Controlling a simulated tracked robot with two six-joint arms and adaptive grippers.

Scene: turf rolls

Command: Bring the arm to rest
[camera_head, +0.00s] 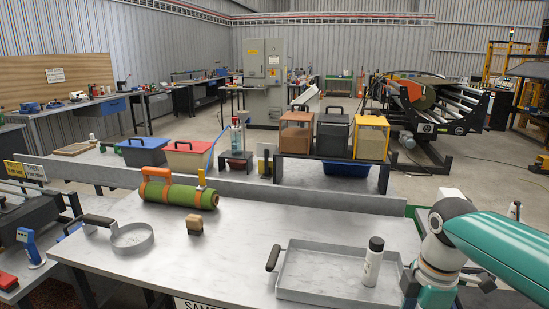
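My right arm (490,245) comes in from the right edge, teal with a pale grey joint. It is over the right end of the steel table (225,260), beside the shallow metal tray (325,293). Its gripper does not show. No part of my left arm or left gripper shows. A green turf roll (185,194) with orange bands and an orange handle piece lies at the table's back edge, with nothing of mine near it.
A white bottle with a dark cap (373,265) stands in the tray, close to my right arm. A round metal pan (132,238) and a small wooden block (195,225) are on the left half. Bare table lies between block and tray. A raised shelf of bins (335,159) stands behind.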

